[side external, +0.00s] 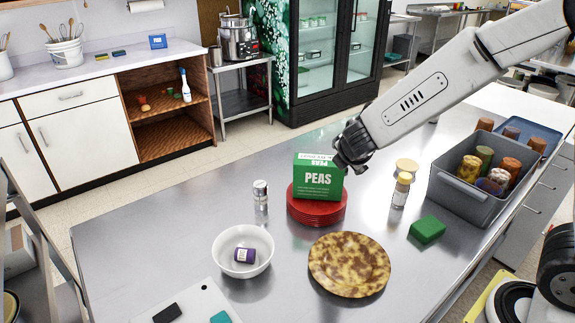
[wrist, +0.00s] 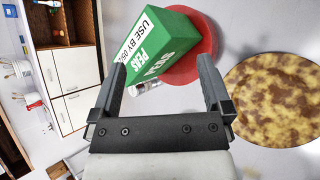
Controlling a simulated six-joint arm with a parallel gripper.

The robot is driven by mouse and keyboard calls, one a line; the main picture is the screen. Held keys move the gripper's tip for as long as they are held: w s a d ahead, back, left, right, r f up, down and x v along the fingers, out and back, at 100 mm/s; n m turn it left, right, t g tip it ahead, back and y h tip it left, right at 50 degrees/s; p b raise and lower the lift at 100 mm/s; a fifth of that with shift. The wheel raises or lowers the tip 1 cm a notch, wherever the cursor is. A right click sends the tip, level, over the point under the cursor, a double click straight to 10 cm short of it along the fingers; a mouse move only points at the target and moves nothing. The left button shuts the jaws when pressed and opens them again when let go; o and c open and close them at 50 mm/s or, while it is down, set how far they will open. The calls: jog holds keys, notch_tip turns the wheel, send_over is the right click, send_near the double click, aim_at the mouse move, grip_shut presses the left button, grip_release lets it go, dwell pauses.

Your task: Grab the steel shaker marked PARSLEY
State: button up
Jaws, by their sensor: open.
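A small steel-coloured shaker (side external: 261,196) stands upright on the steel counter (side external: 180,215), left of the green PEAS box (side external: 318,178). Its label is too small to read, so I cannot confirm PARSLEY. In the wrist view a sliver of a silvery-white item (wrist: 145,89), perhaps this shaker, shows below the box, mostly hidden. My gripper (side external: 347,158) is above the counter at the box's right side in the side view. In the wrist view its fingers (wrist: 162,68) are spread, with nothing held; the box shows beyond them.
The box sits on stacked red plates (side external: 316,214). A tan-capped jar (side external: 401,190), green block (side external: 427,229) and grey bin (side external: 462,197) of jars are right. Counter left of the shaker is clear.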

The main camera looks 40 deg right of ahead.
aim_at(264, 196)
jog(key=w+a+f+n+t+y, duration=0.1)
jog(key=w+a+n+t+y, duration=0.5)
jog(key=w+a+n, duration=0.9)
jog(key=shift+n+t+h, duration=0.3)
jog(key=shift+n+h, duration=0.3)
jog(key=shift+n, duration=0.3)
jog(key=s+f, duration=0.1)
jog(key=f, duration=0.3)
jog(key=d+f, duration=0.1)
jog(key=f, duration=0.4)
jog(key=s+d+f, duration=0.1)
jog(key=f, duration=0.3)
jog(key=shift+s+d+f, duration=0.25)
jog(key=shift+s, duration=0.05)
jog(key=shift+x, duration=1.3)
jog(key=shift+w+d, duration=0.1)
jog(key=shift+x, duration=2.5)
jog(key=shift+d, duration=0.1)
